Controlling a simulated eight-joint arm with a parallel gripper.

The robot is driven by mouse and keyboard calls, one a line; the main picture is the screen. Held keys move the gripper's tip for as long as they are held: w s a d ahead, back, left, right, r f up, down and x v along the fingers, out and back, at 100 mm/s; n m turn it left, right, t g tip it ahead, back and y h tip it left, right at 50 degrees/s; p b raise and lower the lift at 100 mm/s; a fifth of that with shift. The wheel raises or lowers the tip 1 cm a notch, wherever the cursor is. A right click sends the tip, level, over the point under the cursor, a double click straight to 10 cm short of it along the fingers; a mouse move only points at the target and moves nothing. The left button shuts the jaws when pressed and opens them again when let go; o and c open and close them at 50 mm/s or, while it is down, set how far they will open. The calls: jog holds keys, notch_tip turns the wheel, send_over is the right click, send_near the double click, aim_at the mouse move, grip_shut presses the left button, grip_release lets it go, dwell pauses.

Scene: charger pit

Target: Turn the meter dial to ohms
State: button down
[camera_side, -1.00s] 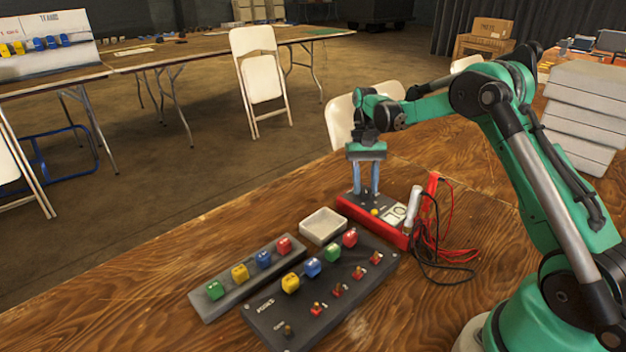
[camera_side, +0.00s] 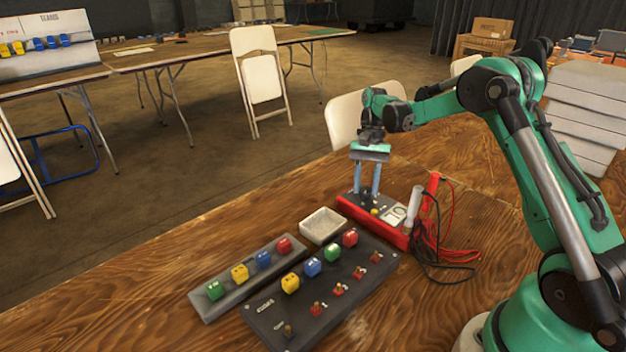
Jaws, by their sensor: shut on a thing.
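The meter (camera_side: 399,236) is a red case with a dark face, lying on the wooden table right of centre. A pale display panel (camera_side: 393,215) and a small yellow spot (camera_side: 374,211) show on its face. My gripper (camera_side: 367,193) points down over the meter's far left part, its two blue-grey fingers reaching the face. It is shut on the dial there, which the fingers mostly hide. The dial's marks and its pointing direction are too small to read.
Red and black leads (camera_side: 446,240) and upright probes (camera_side: 414,207) crowd the meter's right side. A pale square tray (camera_side: 323,225), a dark fuse panel (camera_side: 312,299) and a grey rack (camera_side: 247,276) with coloured blocks stand in front. The table's left part is clear.

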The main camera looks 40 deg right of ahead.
jog(key=c, duration=0.5)
grip_release()
jog(key=shift+c, duration=0.2)
jog(key=shift+v, duration=2.8)
jog(key=shift+a+r, duration=0.25)
jog(key=s+a+r+n+t+h, duration=0.35)
jog(key=a+r, duration=0.25)
jog(key=a, duration=0.2)
jog(key=s+a+f+n+t, duration=0.2)
jog(key=s+a+n+t, duration=0.4)
jog(key=s+a+n, duration=0.1)
jog(key=shift+a, duration=0.2)
